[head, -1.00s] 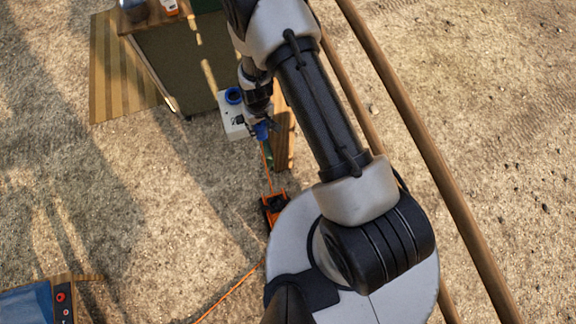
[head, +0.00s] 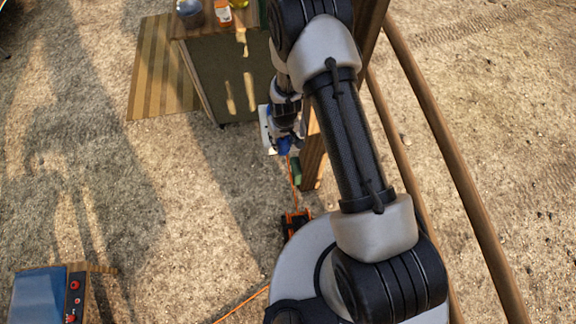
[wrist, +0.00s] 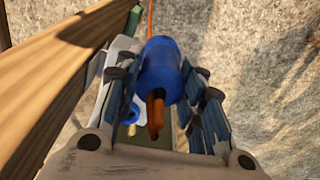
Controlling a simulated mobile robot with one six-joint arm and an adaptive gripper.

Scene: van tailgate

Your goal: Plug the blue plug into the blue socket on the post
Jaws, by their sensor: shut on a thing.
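My gripper (wrist: 160,82) is shut on the blue plug (wrist: 162,68), with a finger on each side of it. An orange-brown part (wrist: 155,115) sticks out of the plug's near end. In the head view, the plug (head: 284,147) shows at the gripper's end, beside the wooden post (head: 313,155). The white box (head: 265,128) on the post is mostly covered by my gripper. In the wrist view, a blue socket ring (wrist: 131,114) shows beneath the plug, partly hidden. I cannot tell the gap between plug and socket.
The post (wrist: 55,75) runs close along the left in the wrist view. A green piece (head: 296,170) and an orange cable (head: 242,303) lie below the gripper. A cabinet (head: 225,85) stands behind. Wooden rails (head: 440,165) run along the right.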

